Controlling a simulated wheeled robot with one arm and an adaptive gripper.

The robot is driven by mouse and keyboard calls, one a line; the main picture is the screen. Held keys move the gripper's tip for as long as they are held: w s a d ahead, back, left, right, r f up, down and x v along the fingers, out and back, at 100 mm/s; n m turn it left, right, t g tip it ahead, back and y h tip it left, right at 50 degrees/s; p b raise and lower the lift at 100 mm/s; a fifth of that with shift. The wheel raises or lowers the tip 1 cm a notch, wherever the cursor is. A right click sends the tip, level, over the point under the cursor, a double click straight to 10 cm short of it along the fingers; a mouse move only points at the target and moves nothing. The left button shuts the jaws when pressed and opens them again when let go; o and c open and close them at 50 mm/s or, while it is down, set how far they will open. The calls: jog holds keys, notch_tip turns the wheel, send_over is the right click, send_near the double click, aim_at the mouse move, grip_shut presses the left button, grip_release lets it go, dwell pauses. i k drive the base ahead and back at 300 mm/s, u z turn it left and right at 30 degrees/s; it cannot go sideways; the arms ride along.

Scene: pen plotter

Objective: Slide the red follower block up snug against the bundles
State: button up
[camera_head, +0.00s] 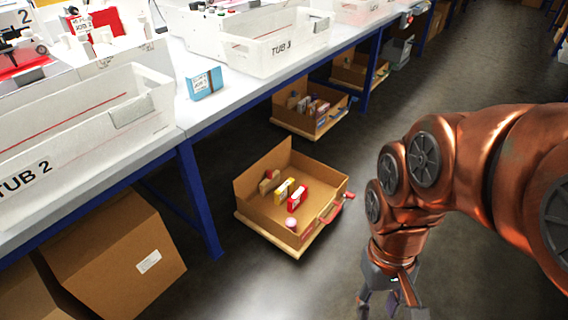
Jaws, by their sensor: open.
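An open cardboard box (262,215) stands low beside the table. Inside it, a red block (297,199) with a pale part lies beside a yellow-and-white bundle (284,189). A smaller red-and-tan item (269,179) sits farther back. I cannot tell for certain which red piece is the follower block, nor whether the pieces touch. A pink round item (290,223) lies near the box's front corner. My gripper (386,299) hangs at the bottom, right of the box and apart from it. It is open and empty, its tips near the picture's lower edge.
A red handle-like piece (335,212) is at the box's right wall. The white table (190,115) with a blue leg (198,200) rises on the left. A closed carton (110,255) stands under it. Another open box (300,122) is farther back. The floor right of the box is clear.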

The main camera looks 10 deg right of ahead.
aim_at(272, 179)
jog(key=u, duration=0.35)
jog(key=i, duration=0.85)
jog(key=u, duration=0.55)
